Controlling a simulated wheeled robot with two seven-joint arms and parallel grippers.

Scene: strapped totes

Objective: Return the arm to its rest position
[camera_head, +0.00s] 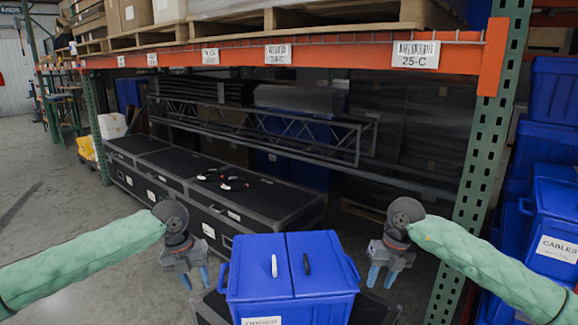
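My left gripper (195,277) hangs to the left of a blue lidded tote (262,281), its two blue fingertips apart with nothing between them. My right gripper (381,277) hangs to the right of the tote, its fingertips also apart and empty. Both arms have green sleeves and come in from the sides. The tote stands upright below and between the grippers. A white handle-like piece (274,266) and a black one (307,264) lie on its closed two-part lid. A white label on its front is partly cut off by the frame's lower edge.
A rack with an orange beam (270,54) and a green upright (485,165) stands ahead. Black cases (265,205) sit under it, with red and black items on top. Blue totes (553,215), one labelled CABLES, are stacked at right. Open floor (60,190) lies at left.

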